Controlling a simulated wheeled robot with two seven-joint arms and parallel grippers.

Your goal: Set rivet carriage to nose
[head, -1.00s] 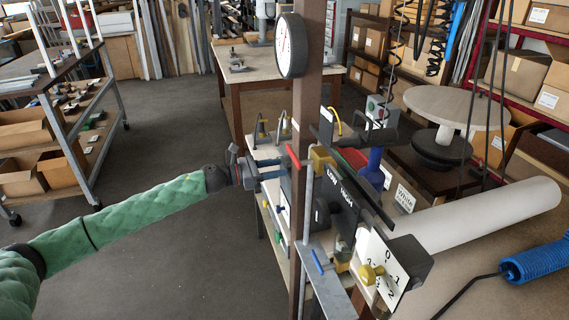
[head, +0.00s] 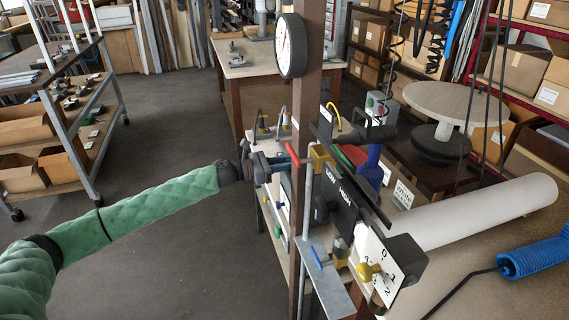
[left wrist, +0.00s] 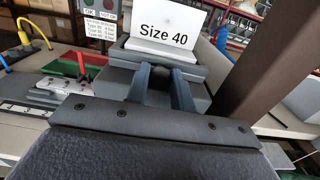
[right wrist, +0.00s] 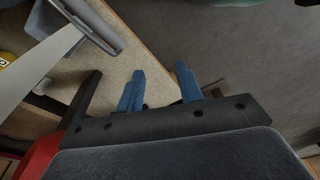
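My left gripper (head: 272,165) reaches in from the left to the bench fixture behind the brown post. In the left wrist view its two blue fingers (left wrist: 160,70) stand on either side of a dark rounded knob on a dark sliding block (left wrist: 195,94), in front of a "Size 40" sign (left wrist: 166,24). This block may be the rivet carriage. I cannot tell whether the fingers press on the knob. No part is clearly marked as the nose. My right gripper (right wrist: 160,82) is open and empty above the bench corner; I cannot make it out in the head view.
The brown post (head: 304,130) with a clock (head: 291,46) partly hides the fixture. A black LOW/HIGH panel (head: 340,193), a numbered dial (head: 382,266) and a blue bottle (head: 371,168) crowd the bench. A white roll (head: 470,215) lies at right.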

